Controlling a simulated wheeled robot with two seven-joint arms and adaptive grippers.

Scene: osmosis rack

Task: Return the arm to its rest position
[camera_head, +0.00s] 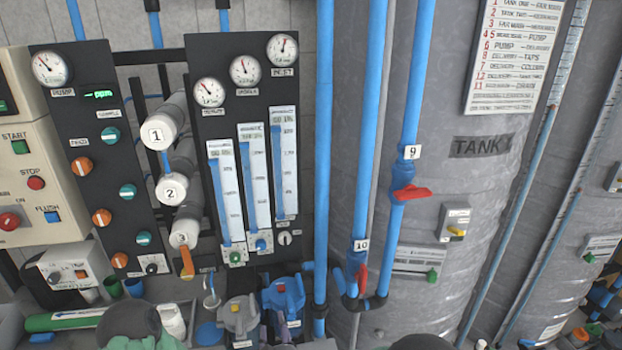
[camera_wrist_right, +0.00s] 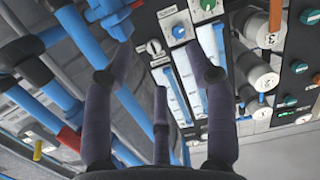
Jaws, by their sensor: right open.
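My right gripper (camera_wrist_right: 160,72) shows in the right wrist view, its dark fingers spread apart with nothing between them. The rack's gauge and flow-meter panel (camera_wrist_right: 160,65) shows behind the fingers, turned upside down in that view. The blue pipes are to the left of the fingers there. I cannot tell any contact between the fingers and the rack.
In the head view, blue pipes with red-handled valves 9 (camera_head: 410,192) and 10 (camera_head: 361,278) stand before a large grey tank (camera_head: 480,200). The flow-meter panel (camera_head: 205,130), white numbered cylinders (camera_head: 158,130) and a button box (camera_head: 30,150) are at left. Pumps crowd the bottom.

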